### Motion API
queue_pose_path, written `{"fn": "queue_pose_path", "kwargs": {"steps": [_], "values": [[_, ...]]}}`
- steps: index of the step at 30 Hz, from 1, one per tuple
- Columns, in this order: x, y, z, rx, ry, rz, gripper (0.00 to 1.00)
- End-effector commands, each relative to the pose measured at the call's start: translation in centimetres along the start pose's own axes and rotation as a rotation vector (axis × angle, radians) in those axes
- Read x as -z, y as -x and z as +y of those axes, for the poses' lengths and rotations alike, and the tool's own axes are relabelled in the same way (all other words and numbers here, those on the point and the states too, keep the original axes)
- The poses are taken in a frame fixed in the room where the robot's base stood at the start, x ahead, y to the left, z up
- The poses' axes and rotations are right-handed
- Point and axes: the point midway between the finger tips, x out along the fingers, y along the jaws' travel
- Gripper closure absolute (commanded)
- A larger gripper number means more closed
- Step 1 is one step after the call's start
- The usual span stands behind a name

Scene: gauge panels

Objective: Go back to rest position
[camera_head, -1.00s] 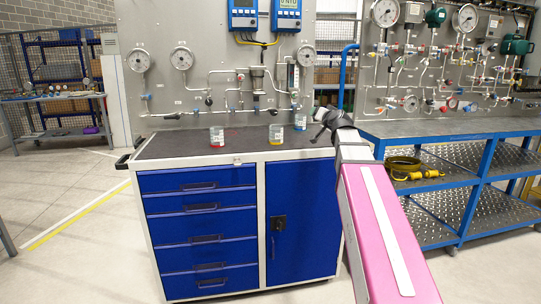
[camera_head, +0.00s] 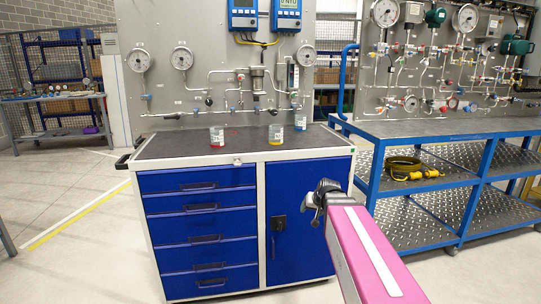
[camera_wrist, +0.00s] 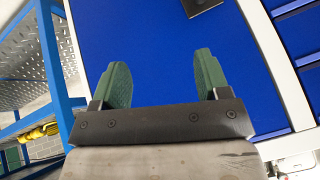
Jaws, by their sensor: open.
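My gripper (camera_head: 312,205) is in front of the blue door of the tool cabinet, below its worktop, at the end of my pink arm. In the wrist view my gripper (camera_wrist: 160,82) shows two green fingers spread apart with nothing between them. Behind them is the blue cabinet door (camera_wrist: 150,35). The fingertips are small and partly hidden by the wrist in the head view.
On the cabinet's dark top (camera_head: 170,146) stand a red-based beaker (camera_head: 217,137), a yellow-based beaker (camera_head: 276,134) and a blue-based beaker (camera_head: 300,122). A blue-framed bench (camera_head: 440,127) stands right, with a yellow cable (camera_head: 408,168) on its shelf. Gauge panels rise behind.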

Motion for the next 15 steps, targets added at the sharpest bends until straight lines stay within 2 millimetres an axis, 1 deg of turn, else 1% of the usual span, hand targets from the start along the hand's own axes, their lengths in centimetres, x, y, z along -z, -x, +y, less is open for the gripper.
{"fn": "queue_pose_path", "kwargs": {"steps": [1, 2, 3, 5, 6, 8, 9, 12, 15], "values": [[-2.8, -0.8, 0.5, -0.022, 0.004, -0.063, 0.31], [-4.2, -1.2, 0.8, -0.036, 0.008, -0.100, 0.31], [-6.2, -1.8, 1.2, -0.055, 0.013, -0.150, 0.31], [-9.0, -2.4, 1.8, -0.086, 0.018, -0.224, 0.31], [-10.9, -2.7, 2.2, -0.106, 0.021, -0.271, 0.31], [-13.4, -3.1, 2.9, -0.137, 0.027, -0.338, 0.31], [-15.0, -3.2, 3.2, -0.155, 0.029, -0.380, 0.31], [-18.1, -3.4, 4.0, -0.196, 0.035, -0.463, 0.31], [-20.1, -3.4, 4.6, -0.224, 0.040, -0.518, 0.31]]}}
